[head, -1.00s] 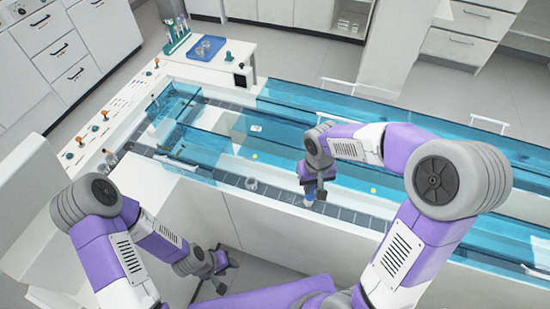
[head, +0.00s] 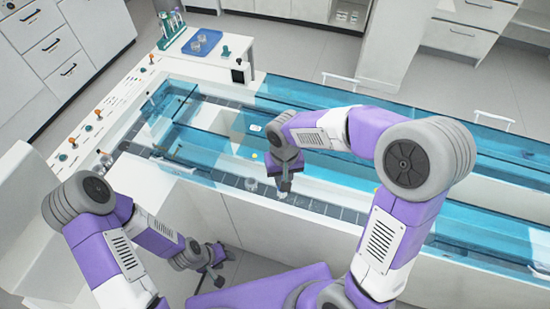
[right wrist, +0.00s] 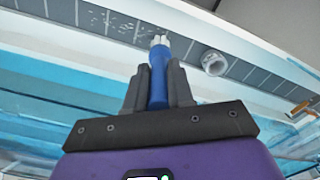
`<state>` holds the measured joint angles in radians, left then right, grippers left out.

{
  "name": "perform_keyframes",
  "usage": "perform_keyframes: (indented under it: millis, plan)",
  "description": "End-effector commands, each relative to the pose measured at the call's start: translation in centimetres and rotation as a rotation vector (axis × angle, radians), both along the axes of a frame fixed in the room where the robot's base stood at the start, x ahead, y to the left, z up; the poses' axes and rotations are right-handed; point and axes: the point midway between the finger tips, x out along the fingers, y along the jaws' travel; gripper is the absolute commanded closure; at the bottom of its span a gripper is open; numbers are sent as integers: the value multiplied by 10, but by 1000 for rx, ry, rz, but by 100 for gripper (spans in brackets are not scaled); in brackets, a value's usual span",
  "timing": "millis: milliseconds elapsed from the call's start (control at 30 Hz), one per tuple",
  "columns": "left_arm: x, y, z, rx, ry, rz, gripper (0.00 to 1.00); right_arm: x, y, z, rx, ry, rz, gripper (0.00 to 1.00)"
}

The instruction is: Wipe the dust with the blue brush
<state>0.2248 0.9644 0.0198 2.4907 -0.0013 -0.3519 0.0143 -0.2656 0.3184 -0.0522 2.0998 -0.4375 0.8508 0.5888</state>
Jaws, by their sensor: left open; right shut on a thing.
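The blue brush (right wrist: 158,78) is held upright between the fingers of my right gripper (right wrist: 158,92) in the right wrist view, its pale bristles pointing to the track floor. In the head view my right gripper (head: 284,178) is over the grey tiled strip of the track, and only the brush's tip shows below it. The dust (right wrist: 112,20) is a scatter of pale specks on the grey tiles, left of the bristles in the right wrist view. I cannot tell whether the bristles touch the tiles. My left gripper (head: 212,268) is open and empty, low beside the white bench.
A small clear ring-shaped piece (right wrist: 213,62) lies on the tiles near the brush; it also shows in the head view (head: 251,184). Blue transparent walls (head: 350,180) border the track. A blue tray (head: 202,43) and a tube rack (head: 172,28) stand at the back left.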

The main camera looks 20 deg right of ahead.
Motion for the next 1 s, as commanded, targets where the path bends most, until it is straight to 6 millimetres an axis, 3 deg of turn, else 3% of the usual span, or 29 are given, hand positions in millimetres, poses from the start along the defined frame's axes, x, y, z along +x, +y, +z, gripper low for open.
perform_keyframes:
  millis: [200, 267, 300, 1000]
  plan:
    - [0, 0, 0, 0, 0, 0, 57, 2, 14, 1, 0, 0, -5, 100]
    - [0, 0, 8, 0, 0, 0, 57, 2, 13, 10, 0, 0, -6, 100]
    - [0, 0, 12, 0, 0, 0, 57, 3, 13, 4, -2, 1, -7, 100]
    - [0, 0, 60, 0, 0, 0, 57, 4, 15, 65, 0, -2, 0, 100]
